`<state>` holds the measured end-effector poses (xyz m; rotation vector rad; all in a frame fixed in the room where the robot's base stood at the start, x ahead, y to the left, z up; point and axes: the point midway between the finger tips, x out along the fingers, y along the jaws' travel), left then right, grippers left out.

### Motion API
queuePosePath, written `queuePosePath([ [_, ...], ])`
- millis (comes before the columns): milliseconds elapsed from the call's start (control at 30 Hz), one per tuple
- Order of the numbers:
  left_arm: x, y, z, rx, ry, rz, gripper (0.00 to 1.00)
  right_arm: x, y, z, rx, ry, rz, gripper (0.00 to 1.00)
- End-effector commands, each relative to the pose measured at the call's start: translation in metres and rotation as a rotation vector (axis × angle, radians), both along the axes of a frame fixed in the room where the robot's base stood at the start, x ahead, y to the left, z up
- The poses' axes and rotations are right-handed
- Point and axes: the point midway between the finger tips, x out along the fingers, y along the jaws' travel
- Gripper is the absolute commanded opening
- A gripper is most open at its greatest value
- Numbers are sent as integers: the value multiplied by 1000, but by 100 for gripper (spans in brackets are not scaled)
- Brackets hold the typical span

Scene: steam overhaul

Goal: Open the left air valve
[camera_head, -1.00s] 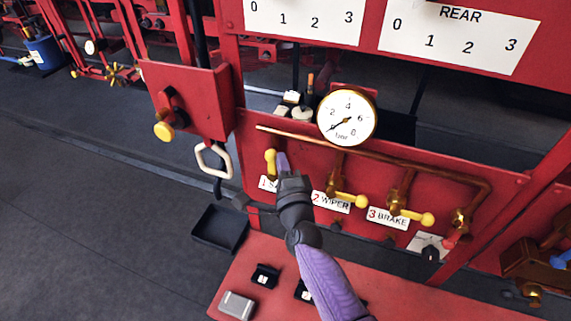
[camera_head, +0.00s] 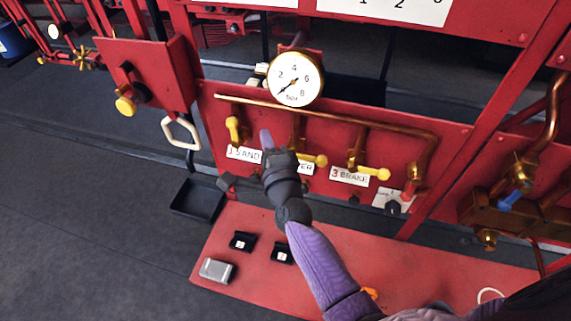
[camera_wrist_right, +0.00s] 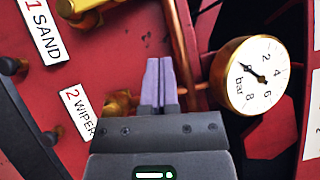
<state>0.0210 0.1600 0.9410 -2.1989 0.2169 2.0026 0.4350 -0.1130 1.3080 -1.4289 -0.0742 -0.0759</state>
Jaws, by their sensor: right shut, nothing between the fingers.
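The left air valve has a yellow handle (camera_head: 232,130) above the "1 SAND" label (camera_head: 243,154) on the red panel. The handle stands upright, while the wiper handle (camera_head: 310,159) and brake handle (camera_head: 373,173) lie roughly level. My right gripper (camera_head: 266,138) is shut and empty, to the right of the sand handle and apart from it. It partly hides the "2 WIPER" label. In the right wrist view the shut purple fingers (camera_wrist_right: 158,82) are in front of the panel, with the sand valve's yellow handle (camera_wrist_right: 95,12) at the top left. My left gripper is not in view.
A round pressure gauge (camera_head: 294,78) stands above a copper pipe (camera_head: 330,116) running along the panel. A red box with a yellow knob (camera_head: 125,106) and a white loop handle (camera_head: 181,133) are at left. A black tray (camera_head: 198,198) and red ledge (camera_head: 225,240) lie below.

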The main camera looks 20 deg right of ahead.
Motion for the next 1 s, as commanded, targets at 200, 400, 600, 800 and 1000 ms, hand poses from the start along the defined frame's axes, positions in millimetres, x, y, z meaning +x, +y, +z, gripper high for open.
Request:
queuePosePath([
  [200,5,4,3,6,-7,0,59,-43,1,4,1,2,0,0],
  [400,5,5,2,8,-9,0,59,-72,1,6,0,2,1,0],
  [600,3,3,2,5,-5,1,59,-79,1,8,0,1,1,0],
  [800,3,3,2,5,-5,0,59,-79,1,8,0,1,1,0],
  [1000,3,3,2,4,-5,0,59,-78,1,8,0,1,1,0],
])
